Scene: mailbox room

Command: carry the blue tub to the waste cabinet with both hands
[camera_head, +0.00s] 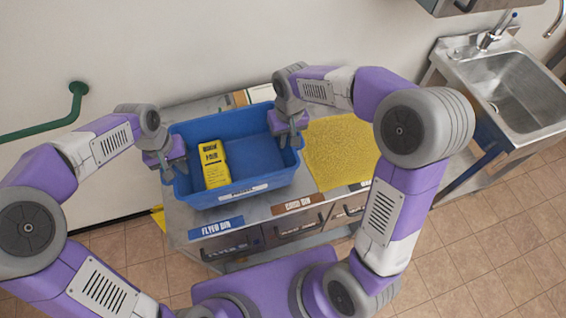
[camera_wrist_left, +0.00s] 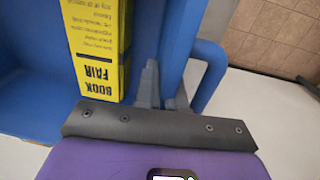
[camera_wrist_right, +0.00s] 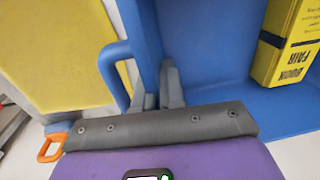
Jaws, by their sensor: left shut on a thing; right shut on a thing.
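The blue tub (camera_head: 272,184) is upright over the left part of a metal-topped counter (camera_head: 262,211); I cannot tell whether it touches the top. A yellow "Book Fair" stack (camera_head: 213,165) lies in it; it also shows in the left wrist view (camera_wrist_left: 97,45) and the right wrist view (camera_wrist_right: 287,45). My left gripper (camera_head: 174,162) is shut on the tub's left side, by its handle (camera_wrist_left: 210,75). My right gripper (camera_head: 288,132) is shut on its right side, by the other handle (camera_wrist_right: 115,75). I cannot pick out a waste cabinet.
A metal sink (camera_head: 522,95) stands at the right, a green rail (camera_head: 40,129) at the left. Tiled floor (camera_head: 500,240) is clear at front right.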

